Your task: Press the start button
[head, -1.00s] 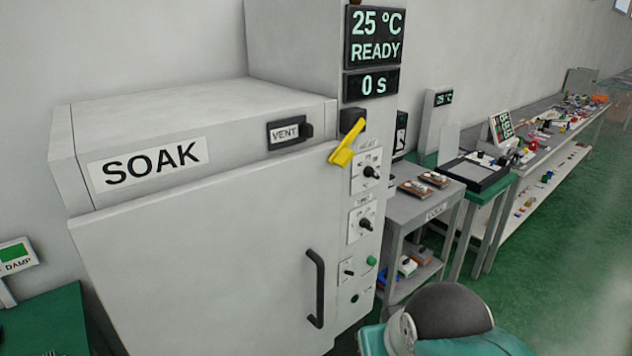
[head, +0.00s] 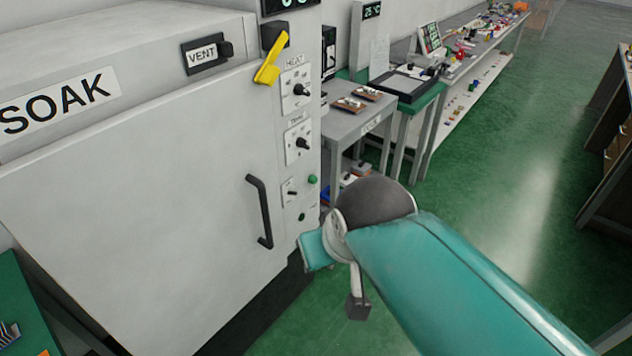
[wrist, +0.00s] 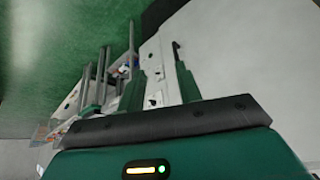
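The tall grey SOAK oven has a control strip (head: 300,130) on its front right edge. A round green button (head: 313,180) sits low on that strip, and a smaller dark green one (head: 301,217) sits below it. I cannot read which is marked start. In the wrist view my gripper (wrist: 158,66) has two dark green fingers that stand apart with nothing between them. The pale oven panel (wrist: 152,60) shows beyond them, apart from the fingers. In the head view my teal arm is below and right of the buttons, and I cannot make out the fingertips there.
The black door handle (head: 260,212) sticks out left of the buttons. A yellow lever (head: 270,62) and two black knobs (head: 301,90) are above them. A grey cart (head: 350,122) stands close on the right. Green floor (head: 480,220) is open farther right.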

